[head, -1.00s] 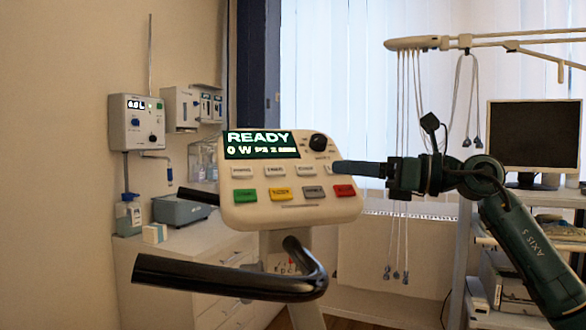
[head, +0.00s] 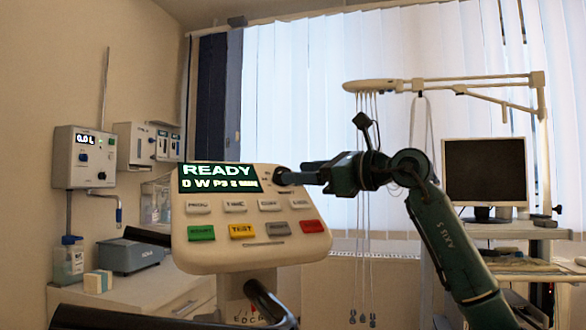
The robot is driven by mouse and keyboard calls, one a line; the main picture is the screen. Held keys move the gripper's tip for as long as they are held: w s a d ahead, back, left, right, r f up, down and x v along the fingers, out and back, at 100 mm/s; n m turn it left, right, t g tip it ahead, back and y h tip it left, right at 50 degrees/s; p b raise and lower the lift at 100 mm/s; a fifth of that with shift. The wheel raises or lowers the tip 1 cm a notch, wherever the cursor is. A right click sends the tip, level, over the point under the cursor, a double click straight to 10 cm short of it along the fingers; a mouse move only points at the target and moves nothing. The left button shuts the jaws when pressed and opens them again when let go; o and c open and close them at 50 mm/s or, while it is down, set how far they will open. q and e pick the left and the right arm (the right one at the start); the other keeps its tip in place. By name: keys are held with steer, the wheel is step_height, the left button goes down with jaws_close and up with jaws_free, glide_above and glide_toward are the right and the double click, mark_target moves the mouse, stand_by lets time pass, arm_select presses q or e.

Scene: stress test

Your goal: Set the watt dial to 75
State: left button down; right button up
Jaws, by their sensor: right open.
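The ergometer's cream control panel (head: 245,251) stands at centre, tilted towards me. Its green screen (head: 217,178) reads "READY" and a line starting "0 W". The watt dial (head: 281,175) is a dark round knob at the panel's upper right, partly hidden by my gripper. My right gripper (head: 290,177) comes in from the right with its fingertips at the dial. Its jaws are open, and I cannot tell whether they touch the dial or sit around it. My left gripper is out of view.
Rows of buttons, including a green (head: 201,233) and a red one (head: 313,226), lie below the dial. A black handlebar (head: 265,300) curves in front. A monitor (head: 485,171) stands on a cart at right. Hanging leads drop behind my arm.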

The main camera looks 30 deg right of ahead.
steer(key=shift+x, duration=1.4)
steer(key=shift+c, duration=0.3)
steer(key=c, duration=0.9)
